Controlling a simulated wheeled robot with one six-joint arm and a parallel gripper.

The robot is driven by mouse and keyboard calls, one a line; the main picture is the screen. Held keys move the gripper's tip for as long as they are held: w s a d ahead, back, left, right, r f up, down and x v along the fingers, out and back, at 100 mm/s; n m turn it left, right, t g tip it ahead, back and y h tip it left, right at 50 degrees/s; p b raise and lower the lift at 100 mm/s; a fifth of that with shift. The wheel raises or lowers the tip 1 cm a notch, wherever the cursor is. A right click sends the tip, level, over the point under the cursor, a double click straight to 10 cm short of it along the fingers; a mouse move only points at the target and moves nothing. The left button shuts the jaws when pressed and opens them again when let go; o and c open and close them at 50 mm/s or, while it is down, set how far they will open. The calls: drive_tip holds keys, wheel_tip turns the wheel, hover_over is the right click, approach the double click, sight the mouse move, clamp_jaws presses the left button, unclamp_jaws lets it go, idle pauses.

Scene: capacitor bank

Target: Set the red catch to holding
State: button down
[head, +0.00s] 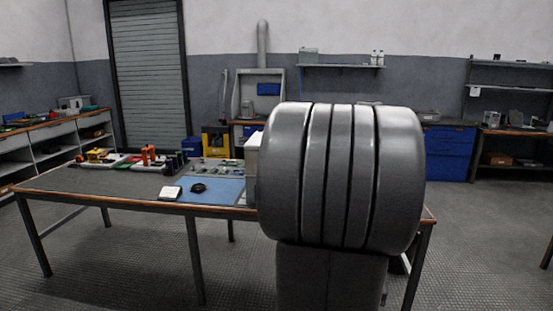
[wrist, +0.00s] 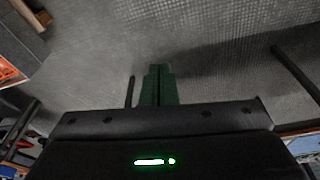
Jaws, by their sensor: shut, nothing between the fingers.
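I cannot make out the red catch in either view. My gripper (wrist: 158,72) shows in the wrist view with its green fingers together and nothing between them. It points over the grey patterned floor, apart from any object. In the head view my gripper is hidden, and my own grey arm covers the right part of the workbench (head: 110,197). A pale box (head: 253,152) on the bench is partly hidden behind my arm.
On the bench are a blue mat (head: 225,190), a white block (head: 171,193), a dark ring (head: 198,187) and orange parts (head: 149,155). A blue cabinet (head: 448,152) stands at the back right. The floor (head: 500,230) to the right is clear.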

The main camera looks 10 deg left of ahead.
drive_tip(key=w+d+r+p, duration=0.1)
drive_tip(key=w+r+p, duration=0.3)
drive_tip(key=r+p, duration=0.1)
drive_tip(key=w+d+r+m+t+p, duration=0.1)
drive_tip(key=w+d+r+p, duration=0.1)
drive_tip(key=w+r+p, duration=0.2)
wheel_tip(320, 180, up, 4)
drive_tip(key=shift+w+d+f+p, duration=0.15)
drive_tip(key=shift+d+p, duration=0.1)
drive_tip(key=shift+p, duration=0.9)
